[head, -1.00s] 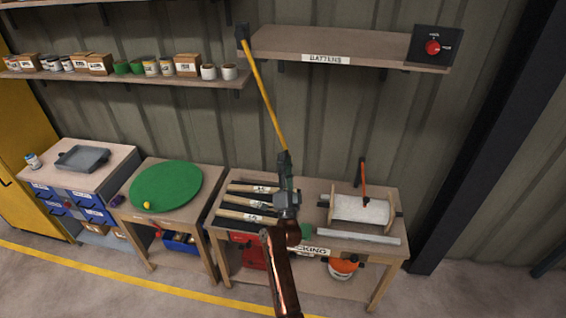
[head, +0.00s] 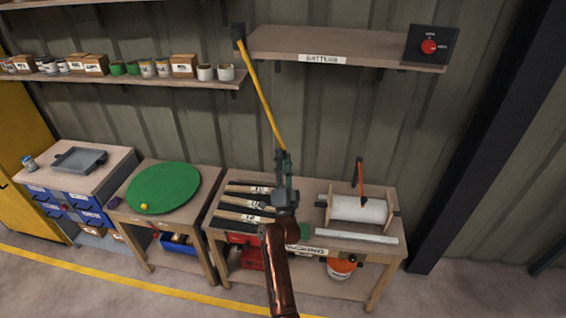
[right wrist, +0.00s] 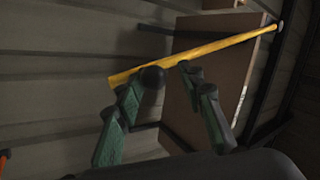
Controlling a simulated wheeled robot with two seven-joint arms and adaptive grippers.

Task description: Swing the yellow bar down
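The yellow bar (head: 262,96) hangs from a black wall bracket (head: 238,37) at the left end of the battens shelf. It slants down to the right, and its lower end meets my right gripper (head: 284,156) in the head view. In the right wrist view the bar (right wrist: 205,51) crosses just past the fingertips of my right gripper (right wrist: 168,72). The green fingers stand apart, with a gap between them. I cannot tell whether they touch the bar. My left gripper is not in view.
The battens shelf (head: 318,46) carries a black box with a red knob (head: 428,47). Below stands a workbench (head: 318,190) with batten-like handles and a white roll (head: 359,208). A green disc (head: 164,188) lies on the bench to the left. The wall right of the shelf is bare.

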